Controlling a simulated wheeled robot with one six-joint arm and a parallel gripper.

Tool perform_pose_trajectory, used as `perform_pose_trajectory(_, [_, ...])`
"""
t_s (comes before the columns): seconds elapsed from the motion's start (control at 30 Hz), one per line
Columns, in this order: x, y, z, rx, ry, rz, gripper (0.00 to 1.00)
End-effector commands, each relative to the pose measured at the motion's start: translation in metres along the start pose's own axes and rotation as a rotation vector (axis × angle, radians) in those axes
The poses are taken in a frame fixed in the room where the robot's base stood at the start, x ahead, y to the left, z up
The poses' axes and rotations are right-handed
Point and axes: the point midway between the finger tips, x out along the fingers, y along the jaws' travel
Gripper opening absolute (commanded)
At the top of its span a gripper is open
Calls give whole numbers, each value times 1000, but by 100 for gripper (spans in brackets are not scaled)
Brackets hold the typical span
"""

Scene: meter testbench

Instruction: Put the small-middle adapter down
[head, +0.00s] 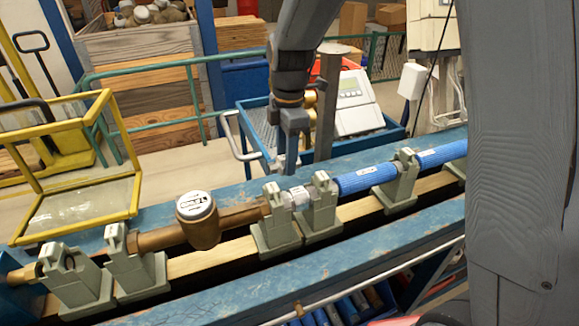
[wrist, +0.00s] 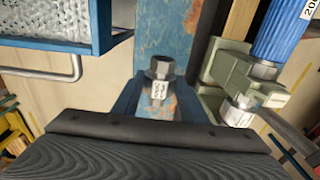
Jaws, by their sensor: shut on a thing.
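The small-middle adapter, a short metal fitting with a white label (wrist: 159,90), is between the two fingers of my gripper (wrist: 158,102) in the wrist view. My gripper is shut on it. In the head view my gripper (head: 288,168) points down over the far strip of the blue bench (head: 240,187), behind the row of grey-green supports. The adapter is mostly hidden by the fingers there. I cannot tell whether it touches the bench top. Another short labelled fitting (head: 297,197) sits between the two middle supports.
A brass meter (head: 199,220) lies in line at left, blue pipes (head: 365,179) at right. Grey-green supports (head: 322,208) stand close in front of my gripper; one support also shows in the wrist view (wrist: 228,72). A blue basket (wrist: 60,28) is beyond the bench.

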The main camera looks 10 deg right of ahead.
Motion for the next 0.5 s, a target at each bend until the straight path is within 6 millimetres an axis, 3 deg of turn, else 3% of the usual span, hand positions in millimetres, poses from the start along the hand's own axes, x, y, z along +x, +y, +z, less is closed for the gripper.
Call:
perform_pose_trajectory(0.3, [37,0,2,2,0,-1,7])
perform_pose_trajectory(0.5, [43,1,2,1,0,3,7])
